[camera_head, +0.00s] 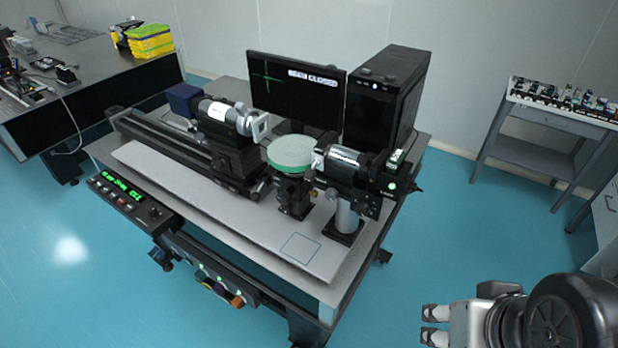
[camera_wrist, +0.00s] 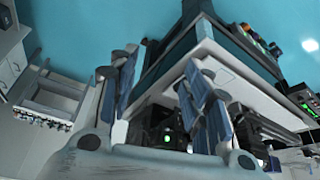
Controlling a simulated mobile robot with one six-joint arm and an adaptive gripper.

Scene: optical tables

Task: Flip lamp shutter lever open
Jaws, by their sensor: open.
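The lamp housing (camera_head: 350,172) is a black cylinder with a white-lettered band, on a silver post at the right end of the optical table (camera_head: 215,205). A green light glows on its right end. I cannot make out the shutter lever at this size. My gripper (camera_head: 434,324) is open and empty at the lower right of the head view, over the floor and well apart from the table. In the wrist view, the fingers of my gripper (camera_wrist: 160,100) stand apart, with the table and dark equipment beyond them.
A green round disc (camera_head: 290,151) stands left of the lamp. A monitor (camera_head: 296,90) and a black computer tower (camera_head: 386,98) are behind. A control box with green digits (camera_head: 128,196) sits on the left front edge. A side cart (camera_head: 540,150) is right. Blue floor (camera_head: 440,250) between is clear.

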